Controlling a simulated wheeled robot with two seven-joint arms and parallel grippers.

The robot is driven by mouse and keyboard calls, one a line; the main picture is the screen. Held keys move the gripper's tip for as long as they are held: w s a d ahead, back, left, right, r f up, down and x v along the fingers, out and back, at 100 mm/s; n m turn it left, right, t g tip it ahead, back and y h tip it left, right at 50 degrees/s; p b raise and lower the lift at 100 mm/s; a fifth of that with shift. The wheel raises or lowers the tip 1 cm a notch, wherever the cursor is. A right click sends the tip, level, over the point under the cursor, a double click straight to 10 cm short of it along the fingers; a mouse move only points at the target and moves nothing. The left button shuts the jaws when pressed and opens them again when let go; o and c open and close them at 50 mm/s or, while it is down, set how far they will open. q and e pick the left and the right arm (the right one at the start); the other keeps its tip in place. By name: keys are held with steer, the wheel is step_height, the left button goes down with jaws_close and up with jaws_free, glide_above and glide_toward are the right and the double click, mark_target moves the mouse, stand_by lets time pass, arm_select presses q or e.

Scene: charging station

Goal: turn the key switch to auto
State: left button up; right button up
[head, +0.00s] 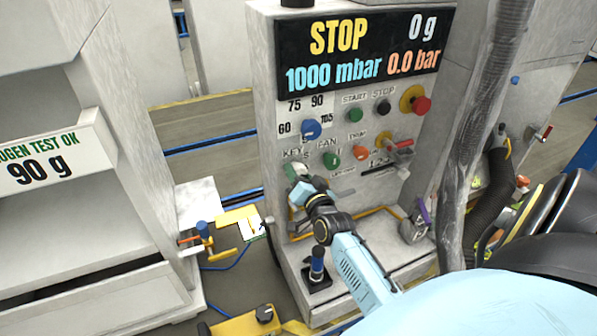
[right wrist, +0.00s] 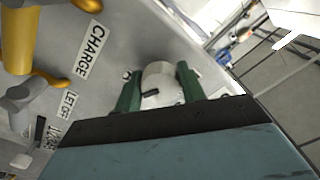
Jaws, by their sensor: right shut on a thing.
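The key switch (right wrist: 160,84) shows in the right wrist view as a pale round knob with a dark mark on its face. My right gripper (right wrist: 158,92) has its two green fingers on either side of it, shut on it. In the head view my right gripper (head: 298,174) is at the panel, just below the "KEY" label, and mostly hides the switch. The labels for the switch's positions are covered, so I cannot tell which way it points. My left gripper is in neither view.
Close to the gripper are a blue selector knob (head: 311,129), a green knob (head: 332,159) and an orange knob (head: 360,153). A red stop button (head: 421,104) sits at upper right. A thick grey hose (head: 471,140) hangs right of the panel.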

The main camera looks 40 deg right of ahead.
steer(key=shift+m, duration=0.5)
steer(key=o, duration=1)
steer(key=shift+c, duration=0.2)
steer(key=b+v, duration=0.1)
steer(key=v, duration=1.2)
steer(key=shift+s, duration=0.2)
